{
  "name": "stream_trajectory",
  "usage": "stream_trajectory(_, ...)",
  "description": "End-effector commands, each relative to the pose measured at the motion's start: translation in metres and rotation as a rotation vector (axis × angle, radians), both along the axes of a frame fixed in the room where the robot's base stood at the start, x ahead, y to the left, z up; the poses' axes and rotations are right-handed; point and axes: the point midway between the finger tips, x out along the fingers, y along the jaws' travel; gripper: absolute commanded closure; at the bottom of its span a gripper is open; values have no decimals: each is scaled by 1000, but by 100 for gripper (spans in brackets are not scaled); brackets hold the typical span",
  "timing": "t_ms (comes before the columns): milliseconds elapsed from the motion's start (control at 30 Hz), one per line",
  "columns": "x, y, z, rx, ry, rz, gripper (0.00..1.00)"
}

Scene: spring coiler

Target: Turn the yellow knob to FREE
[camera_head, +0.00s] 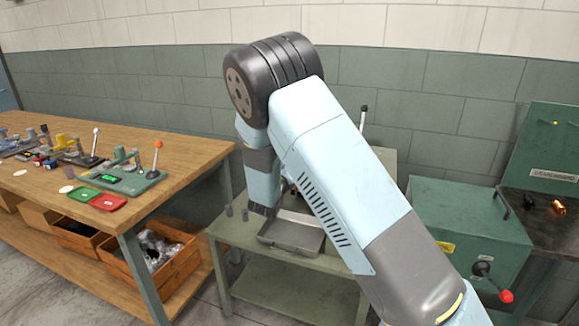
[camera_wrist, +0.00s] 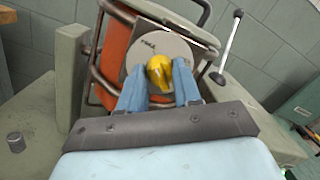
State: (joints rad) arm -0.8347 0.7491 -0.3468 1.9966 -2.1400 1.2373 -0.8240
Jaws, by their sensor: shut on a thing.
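In the wrist view the yellow knob (camera_wrist: 160,72) sits on a round pale dial plate (camera_wrist: 146,50) with small dark lettering near its upper edge. I cannot read which mark the knob points to. My gripper (camera_wrist: 160,84) reaches in from below, with one blue finger on each side of the knob, and is shut on it. The fingers hide the lower part of the dial. In the head view my arm hides the knob and the gripper tips.
An orange panel (camera_wrist: 113,52) and metal bars surround the dial. In the head view a grey tray (camera_head: 291,236) lies on the green table; a wooden workbench (camera_head: 150,150) stands left, a green cabinet (camera_head: 465,225) right.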

Motion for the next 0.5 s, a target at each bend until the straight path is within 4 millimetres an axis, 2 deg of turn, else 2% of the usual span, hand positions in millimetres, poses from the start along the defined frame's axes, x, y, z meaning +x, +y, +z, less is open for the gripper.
stream_trajectory(300,0,4,0,0,0,7,98)
stream_trajectory(333,0,4,0,0,0,7,66)
stream_trajectory(500,0,3,0,0,0,5,50)
